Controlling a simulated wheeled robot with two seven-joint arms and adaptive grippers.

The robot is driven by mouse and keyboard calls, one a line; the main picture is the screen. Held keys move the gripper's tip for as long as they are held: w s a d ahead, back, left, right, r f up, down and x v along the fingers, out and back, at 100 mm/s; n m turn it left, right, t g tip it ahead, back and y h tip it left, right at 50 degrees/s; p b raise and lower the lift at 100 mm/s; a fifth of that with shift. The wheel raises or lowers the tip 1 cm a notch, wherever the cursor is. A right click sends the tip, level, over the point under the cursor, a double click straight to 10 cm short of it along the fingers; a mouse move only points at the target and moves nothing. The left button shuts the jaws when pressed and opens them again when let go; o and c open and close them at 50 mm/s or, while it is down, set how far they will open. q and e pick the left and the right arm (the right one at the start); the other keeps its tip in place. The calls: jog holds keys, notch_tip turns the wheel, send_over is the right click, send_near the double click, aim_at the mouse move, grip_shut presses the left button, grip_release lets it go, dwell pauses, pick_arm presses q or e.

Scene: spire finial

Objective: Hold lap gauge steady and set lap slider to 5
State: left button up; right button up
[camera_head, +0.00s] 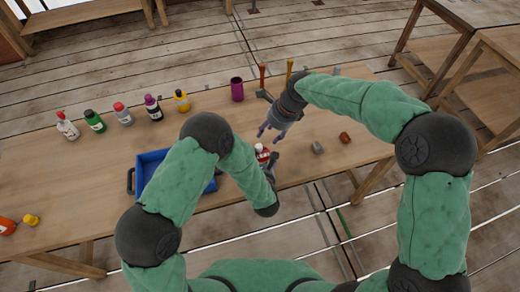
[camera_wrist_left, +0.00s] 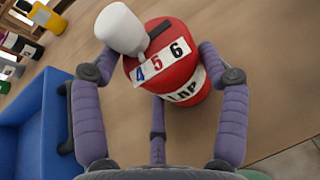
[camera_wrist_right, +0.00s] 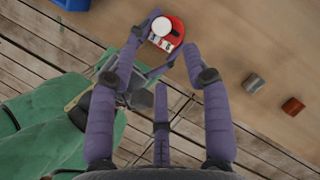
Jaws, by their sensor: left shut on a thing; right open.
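The lap gauge (camera_wrist_left: 170,88) is a red cylinder with a white LAP label and a strip numbered 4, 5, 6. Its lap slider, a white knob (camera_wrist_left: 120,30), stands on top toward the 4 end, with dark slot showing beside it. My left gripper (camera_wrist_left: 158,58) is shut on the gauge's sides. In the head view the gauge (camera_head: 262,155) is at the table's near edge, with the left gripper (camera_head: 270,165) partly hidden beside it. My right gripper (camera_head: 271,134) is open and empty above and beyond the gauge; its wrist view shows the gauge (camera_wrist_right: 168,32) past its fingertips.
A blue tray (camera_head: 146,163) stands left of the gauge. Grey (camera_head: 318,147) and red-brown (camera_head: 345,138) blocks lie to its right. Several bottles and a purple cup (camera_head: 237,89) stand along the back. Tabletop around the blocks is clear.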

aim_at(259, 146)
jog(key=w+r+m+g, duration=0.1)
jog(key=w+m+g, duration=0.3)
jog(key=m, duration=2.3)
jog(key=x, duration=1.1)
jog(key=shift+w+d, duration=0.1)
jog(key=shift+w, duration=0.1)
grip_shut()
